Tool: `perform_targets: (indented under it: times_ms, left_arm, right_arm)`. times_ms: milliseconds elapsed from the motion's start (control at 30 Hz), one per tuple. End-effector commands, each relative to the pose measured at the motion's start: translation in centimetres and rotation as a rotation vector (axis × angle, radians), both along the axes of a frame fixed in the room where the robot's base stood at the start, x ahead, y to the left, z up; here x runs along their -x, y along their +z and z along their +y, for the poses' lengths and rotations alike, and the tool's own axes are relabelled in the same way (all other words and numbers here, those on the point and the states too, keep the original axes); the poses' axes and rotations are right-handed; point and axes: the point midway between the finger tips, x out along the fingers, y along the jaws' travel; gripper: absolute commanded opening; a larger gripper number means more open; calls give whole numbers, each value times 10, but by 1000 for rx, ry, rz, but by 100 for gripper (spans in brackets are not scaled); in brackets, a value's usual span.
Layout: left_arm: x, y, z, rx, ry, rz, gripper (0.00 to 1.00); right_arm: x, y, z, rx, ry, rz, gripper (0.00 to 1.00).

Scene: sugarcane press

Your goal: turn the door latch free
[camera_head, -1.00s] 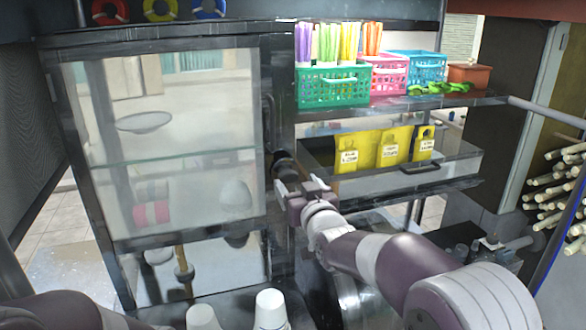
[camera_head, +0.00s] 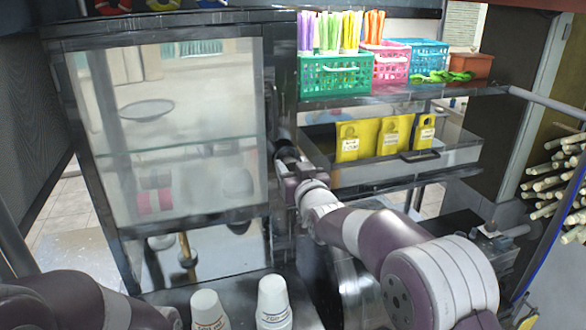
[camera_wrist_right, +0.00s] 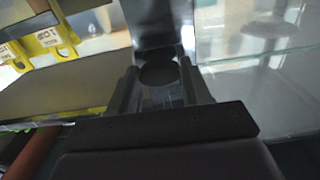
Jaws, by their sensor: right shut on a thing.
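The glass-fronted cabinet door (camera_head: 185,130) stands closed at the left of the head view. A dark latch (camera_head: 284,150) sits by the right edge of its frame. My right gripper (camera_head: 287,165) is at this latch, and the arm reaches in from the lower right. In the right wrist view the two fingers (camera_wrist_right: 160,88) stand on either side of the dark rounded latch piece (camera_wrist_right: 158,72) and are shut on it. The gripper hides part of the latch in the head view, so its exact angle is unclear. My left arm shows at the lower left, its gripper out of view.
Two stacks of white cups (camera_head: 273,303) stand at the front below the door. Right of the latch is a clear-walled tray (camera_head: 455,158) with yellow packets, under a shelf (camera_head: 400,92) with coloured baskets (camera_head: 335,75). Cane sticks (camera_head: 555,180) are stacked at far right.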

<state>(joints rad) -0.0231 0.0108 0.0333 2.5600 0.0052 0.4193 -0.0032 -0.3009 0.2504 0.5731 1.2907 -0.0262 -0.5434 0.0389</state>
Motion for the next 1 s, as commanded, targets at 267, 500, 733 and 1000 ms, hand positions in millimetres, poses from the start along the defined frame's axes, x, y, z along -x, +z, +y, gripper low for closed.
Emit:
perform_targets:
  times_ms: [267,500,733,1000]
  left_arm:
    - [0,-22,0,0,0,0,43]
    - [0,-47,0,0,0,0,43]
    - [0,-66,0,0,0,0,43]
    - [0,-81,0,0,0,0,43]
  right_arm:
    - [0,-4,-1,-123,0,37,18]
    - [0,-5,-1,-325,0,101,18]
    - [0,-4,-2,-533,-1,170,18]
    - [-1,-3,-2,-776,-1,250,18]
